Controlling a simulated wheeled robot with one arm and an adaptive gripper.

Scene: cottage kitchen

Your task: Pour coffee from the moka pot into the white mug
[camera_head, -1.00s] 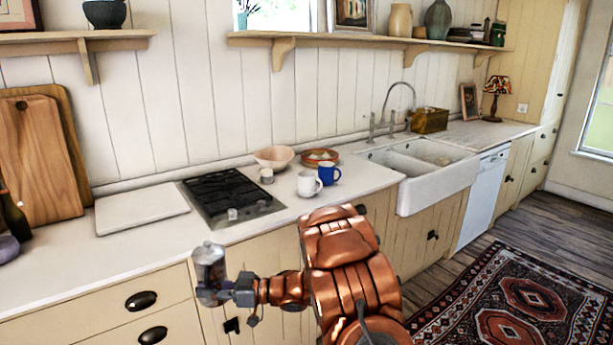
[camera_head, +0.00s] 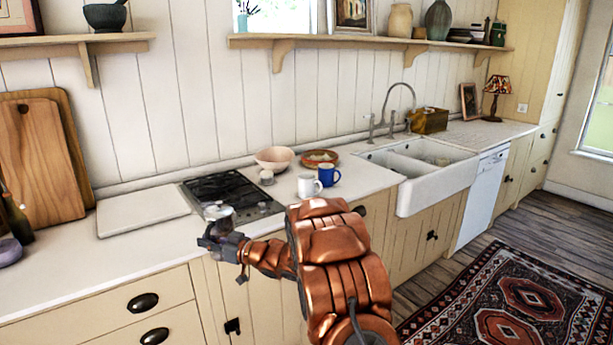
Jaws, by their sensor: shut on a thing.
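My gripper (camera_head: 216,238) is shut on the silvery moka pot (camera_head: 218,213), near the front edge of the counter by the stove. The gripper and my arm hide part of the pot, and I cannot tell how far it is tilted. The white mug (camera_head: 307,187) stands upright on the counter, to the right of the stove and of my gripper. It is apart from the pot. The inside of the mug is too small to make out.
A blue mug (camera_head: 328,175) stands right beside the white mug. A small pale cup (camera_head: 267,177), a pink bowl (camera_head: 275,158) and a brown dish (camera_head: 319,158) are behind them. The black stove top (camera_head: 222,187) lies left, the white sink (camera_head: 435,188) right.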

